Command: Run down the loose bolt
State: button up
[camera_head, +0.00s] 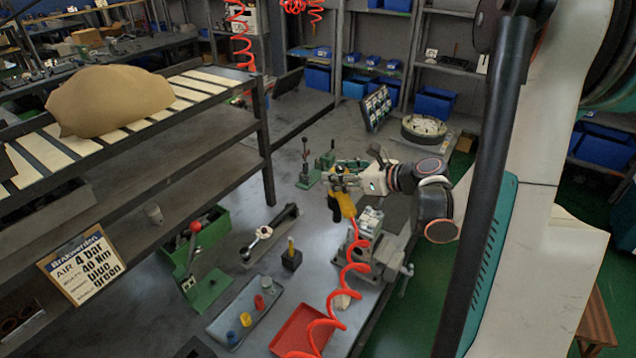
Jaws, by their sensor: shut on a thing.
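My gripper (342,180) is shut on a yellow tool (346,206), which hangs down from it. A red coiled hose (343,285) runs down near the tool towards the red tray. A light grey valve block (370,222) sits in a grey vise (382,255) at the bench's edge. The tool is just left of the block in the picture. I cannot tell whether its lower end touches the block. The loose bolt cannot be made out at this size.
A grey tray (218,322) holds blue, yellow and red pieces. A red tray (293,335) lies beside it.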

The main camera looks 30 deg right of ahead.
jog(key=s+d+r+p, duration=0.2)
jog(key=d+r+p, duration=0.1)
jog(key=d+r, duration=0.1)
jog(key=s+d+r+n+y+p, duration=0.1)
jog(key=s+d+r+p, duration=0.1)
jog(key=r, duration=0.5)
jog(key=shift+s+d+r+p, duration=0.35)
jog(key=shift+s+d, duration=0.25)
jog(key=shift+d, duration=0.6)
jog(key=shift+f, duration=0.2)
